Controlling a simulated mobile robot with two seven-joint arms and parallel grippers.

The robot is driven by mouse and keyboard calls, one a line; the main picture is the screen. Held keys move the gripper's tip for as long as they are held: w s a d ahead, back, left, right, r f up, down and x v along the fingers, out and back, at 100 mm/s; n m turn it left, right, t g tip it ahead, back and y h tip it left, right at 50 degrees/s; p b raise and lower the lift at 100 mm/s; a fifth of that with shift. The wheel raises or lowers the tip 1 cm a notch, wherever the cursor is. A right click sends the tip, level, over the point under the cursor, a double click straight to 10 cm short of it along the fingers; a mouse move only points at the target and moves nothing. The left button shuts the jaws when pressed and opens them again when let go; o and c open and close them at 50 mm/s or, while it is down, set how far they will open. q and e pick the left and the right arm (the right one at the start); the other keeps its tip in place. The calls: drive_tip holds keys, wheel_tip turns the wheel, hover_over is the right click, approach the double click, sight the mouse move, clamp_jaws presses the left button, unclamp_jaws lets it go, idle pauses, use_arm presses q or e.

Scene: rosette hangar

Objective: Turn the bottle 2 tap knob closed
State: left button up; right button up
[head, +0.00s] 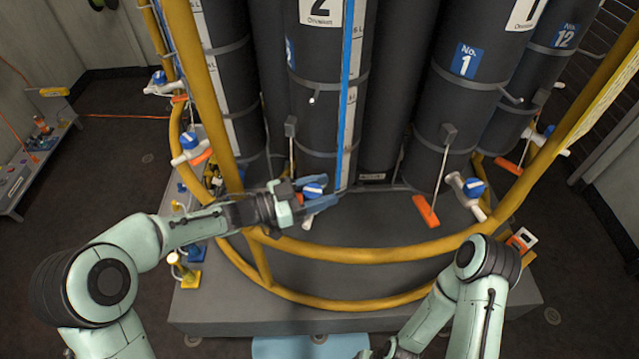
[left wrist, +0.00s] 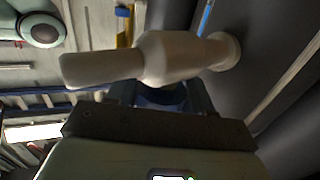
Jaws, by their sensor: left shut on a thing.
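Bottle 2 (head: 312,125) is a tall dark cylinder with a white "2" label at the top centre of the head view. Its tap has a blue knob (head: 314,188) low on the front, above the yellow rail. My left gripper (head: 316,192) reaches in from the left and is shut on this knob. In the left wrist view the pale tap body (left wrist: 165,58) lies across the picture, with the dark blue knob (left wrist: 162,95) between the fingers, mostly hidden.
A curved yellow rail (head: 370,254) runs in front of the bottles, just below my left gripper. Bottle 1 (head: 455,110) stands to the right, its blue-knobbed tap (head: 472,188) beside an orange tag (head: 426,210). Another blue-knobbed tap (head: 190,142) is at the left.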

use_arm(q)
drive_tip(key=shift+r, duration=0.2)
drive_tip(key=o, duration=1)
drive_tip(key=shift+f, duration=0.1)
drive_tip(key=shift+c, duration=0.2)
drive_tip(key=b+v, duration=0.1)
drive_tip(key=v, duration=1.2)
drive_tip(key=shift+a, duration=0.15)
